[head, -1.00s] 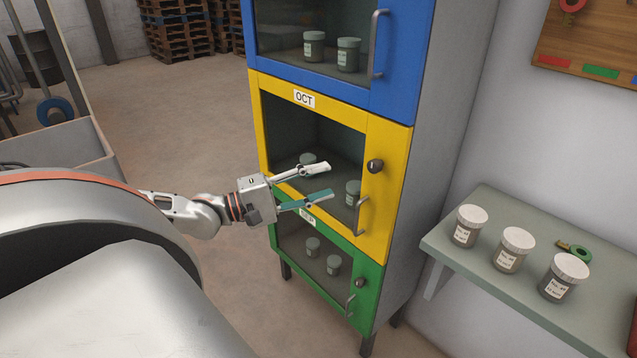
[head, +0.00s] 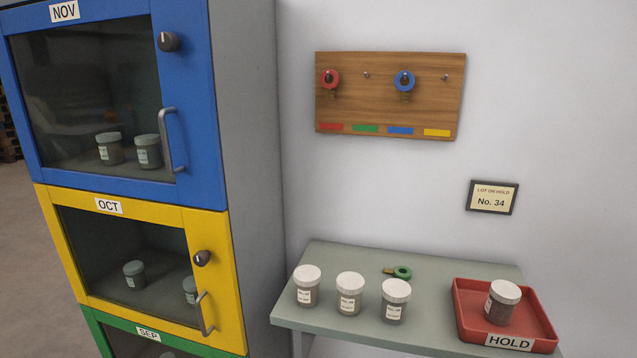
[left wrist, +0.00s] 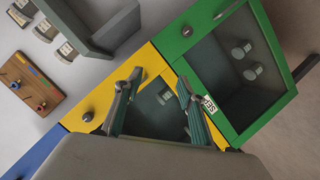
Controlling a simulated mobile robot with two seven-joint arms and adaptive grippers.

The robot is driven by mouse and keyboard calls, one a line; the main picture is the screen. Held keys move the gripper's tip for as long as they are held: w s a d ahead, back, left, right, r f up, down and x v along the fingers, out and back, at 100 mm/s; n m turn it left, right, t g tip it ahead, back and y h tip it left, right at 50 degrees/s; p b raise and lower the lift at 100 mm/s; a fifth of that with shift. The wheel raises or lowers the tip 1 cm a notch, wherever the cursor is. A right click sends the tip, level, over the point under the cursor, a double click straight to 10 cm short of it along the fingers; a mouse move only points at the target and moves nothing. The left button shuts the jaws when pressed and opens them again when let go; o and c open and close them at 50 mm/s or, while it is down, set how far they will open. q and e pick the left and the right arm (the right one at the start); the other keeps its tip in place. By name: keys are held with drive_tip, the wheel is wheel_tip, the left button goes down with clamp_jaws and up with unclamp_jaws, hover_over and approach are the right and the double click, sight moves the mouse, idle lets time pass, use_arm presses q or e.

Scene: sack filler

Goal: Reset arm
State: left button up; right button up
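The left wrist view shows my left gripper (left wrist: 158,80) with its two fingers spread and nothing between them. It is in front of the glass of the yellow OCT door (left wrist: 152,65), with the green SEP door (left wrist: 225,130) to the right. Whether the fingers touch the yellow door cannot be told. In the head view the yellow OCT door (head: 228,285), blue NOV door (head: 195,100) and green SEP door (head: 110,335) look shut, with jars behind the glass. Neither gripper shows in the head view.
A grey shelf (head: 335,255) holds three white-lidded jars, a green-ringed key (head: 402,272) and a red HOLD tray (head: 545,335) with one jar (head: 502,303). A wooden key board (head: 390,108) carries a red and a blue key. A framed sign (head: 491,197) reads No. 34.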

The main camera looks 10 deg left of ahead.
use_arm(q)
drive_tip(key=s+d+f+m+g, duration=0.1)
drive_tip(key=d+f+m, duration=0.4)
drive_tip(key=d, duration=0.6)
drive_tip(key=s+d+f+m+g, duration=0.2)
drive_tip(key=d+f+m, duration=0.2)
drive_tip(key=d+f, duration=0.3)
drive_tip(key=d, duration=0.3)
drive_tip(key=shift+s+d+f+m+y, duration=0.3)
drive_tip(key=shift+d+m, duration=0.05)
drive_tip(key=shift+m, duration=0.05)
